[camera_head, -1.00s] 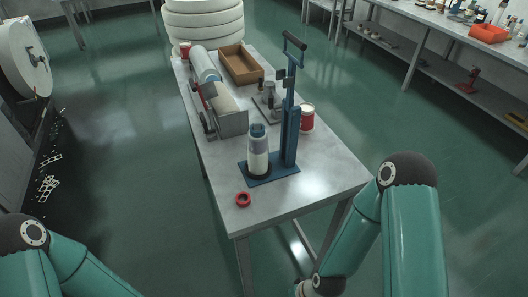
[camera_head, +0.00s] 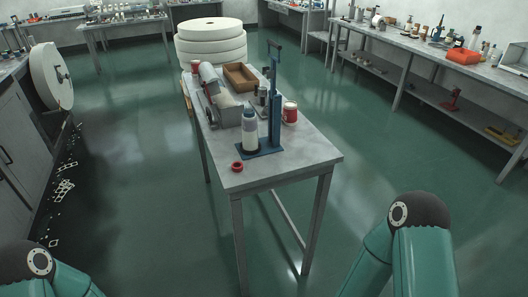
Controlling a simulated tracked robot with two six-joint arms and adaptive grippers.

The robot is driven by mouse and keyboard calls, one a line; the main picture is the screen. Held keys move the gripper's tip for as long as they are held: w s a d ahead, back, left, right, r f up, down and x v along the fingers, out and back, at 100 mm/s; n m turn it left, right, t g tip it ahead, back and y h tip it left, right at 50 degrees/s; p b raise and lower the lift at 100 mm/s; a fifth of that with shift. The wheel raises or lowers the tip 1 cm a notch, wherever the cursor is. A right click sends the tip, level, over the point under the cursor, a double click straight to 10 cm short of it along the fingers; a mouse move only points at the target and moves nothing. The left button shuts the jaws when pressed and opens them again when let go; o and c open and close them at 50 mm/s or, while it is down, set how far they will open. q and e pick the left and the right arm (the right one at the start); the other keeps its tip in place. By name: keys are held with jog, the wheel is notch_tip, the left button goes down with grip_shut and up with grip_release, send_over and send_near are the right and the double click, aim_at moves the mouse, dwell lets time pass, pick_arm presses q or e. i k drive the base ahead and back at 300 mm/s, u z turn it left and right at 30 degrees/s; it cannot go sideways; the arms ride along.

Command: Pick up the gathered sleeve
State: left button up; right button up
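The gathered sleeve appears to be the pale, bottle-like piece (camera_head: 249,134) with a greyish-purple upper part. It stands upright on the blue base of a press (camera_head: 274,100) near the front of the grey table (camera_head: 310,155). Whether it sits around a form inside, I cannot tell. Both my arms show only as teal links at the lower left and lower right corners. Neither gripper is in view, and nothing of mine touches the table or the sleeve.
A red ring (camera_head: 237,166) lies at the table's front left. A red and white can (camera_head: 290,113) stands right of the press. Behind are a grey roller machine (camera_head: 226,108), a wooden tray (camera_head: 241,77) and stacked white rolls (camera_head: 210,42).

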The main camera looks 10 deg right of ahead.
aim_at(250, 133)
jog(key=z, duration=0.1)
jog(key=k, duration=0.4)
jog(key=z, duration=0.6)
jog(key=i, duration=0.9)
jog(key=z, duration=0.05)
